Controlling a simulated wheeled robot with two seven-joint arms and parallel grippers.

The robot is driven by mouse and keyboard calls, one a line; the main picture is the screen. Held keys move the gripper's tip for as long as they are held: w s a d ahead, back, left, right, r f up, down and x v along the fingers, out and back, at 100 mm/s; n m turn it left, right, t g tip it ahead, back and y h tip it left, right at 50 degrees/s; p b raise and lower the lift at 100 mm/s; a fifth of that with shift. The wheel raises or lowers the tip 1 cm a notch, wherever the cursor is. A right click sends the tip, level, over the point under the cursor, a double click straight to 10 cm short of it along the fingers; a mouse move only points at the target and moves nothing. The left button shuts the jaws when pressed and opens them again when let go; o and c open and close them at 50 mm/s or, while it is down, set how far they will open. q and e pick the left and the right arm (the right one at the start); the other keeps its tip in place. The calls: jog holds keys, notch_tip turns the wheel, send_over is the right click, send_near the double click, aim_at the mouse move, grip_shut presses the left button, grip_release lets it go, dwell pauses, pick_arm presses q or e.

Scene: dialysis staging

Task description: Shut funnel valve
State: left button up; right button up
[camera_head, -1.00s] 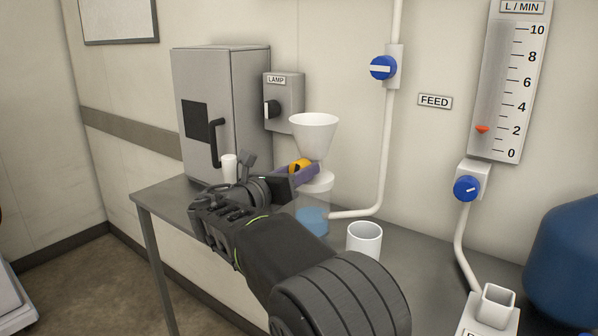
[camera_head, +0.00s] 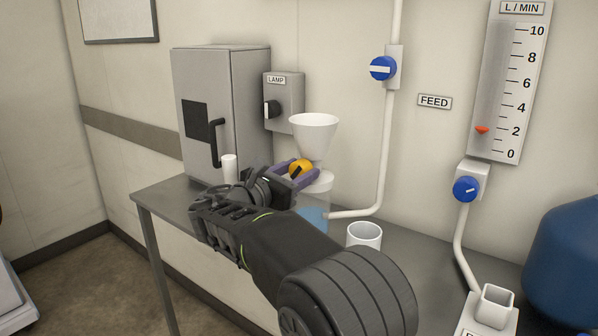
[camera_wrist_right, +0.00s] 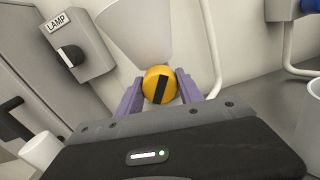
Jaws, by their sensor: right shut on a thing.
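The white funnel (camera_head: 314,135) stands above a clear vessel holding blue liquid (camera_head: 312,219) on the grey bench. Its valve has a round yellow knob (camera_head: 301,167) with a black bar, just below the funnel cone. My right gripper (camera_head: 298,174) reaches in from the front, its purple fingers on either side of the knob and shut on it. In the right wrist view the knob (camera_wrist_right: 160,84) sits between the two fingers, its black bar tilted slightly from vertical. My left gripper is not in view.
A white cup (camera_head: 364,237) stands right of my right forearm, and a small white cup (camera_head: 229,168) stands left of the gripper. A grey cabinet (camera_head: 245,110) and the lamp switch box (camera_head: 284,88) are behind. The feed pipe (camera_head: 386,150) runs at the right.

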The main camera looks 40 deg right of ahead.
jog(key=o, duration=1.4)
jog(key=shift+a, duration=0.15)
jog(key=v, duration=0.7)
jog(key=shift+s+a+p, duration=0.15)
jog(key=shift+a+p, duration=0.1)
jog(key=shift+p, duration=0.15)
